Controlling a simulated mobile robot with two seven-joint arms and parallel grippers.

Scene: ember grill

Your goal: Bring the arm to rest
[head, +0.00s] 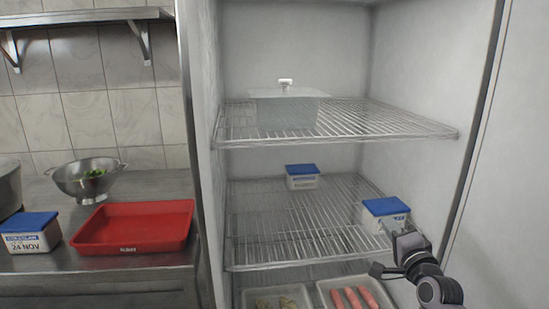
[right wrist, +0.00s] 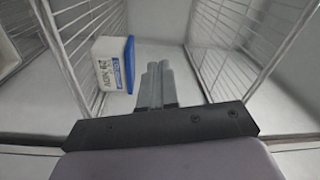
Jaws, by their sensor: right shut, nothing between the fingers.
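My right gripper (head: 390,270) is in the lower right of the head view, in front of the fridge's middle shelf. In the right wrist view its two fingers (right wrist: 157,82) lie together with nothing between them. A blue-lidded white tub (head: 386,214) stands at the right front of the middle shelf, just behind and above the gripper. It also shows left of the fingers in the right wrist view (right wrist: 113,65), apart from them. My left gripper is not in view.
The open fridge has an upper wire shelf (head: 390,122) with a lidded clear container (head: 285,112). Another blue-lidded tub (head: 302,177) stands further back on the middle shelf (head: 290,235). Trays of food (head: 352,296) sit below. A red tray (head: 135,227) and a tub (head: 30,233) are on the left counter.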

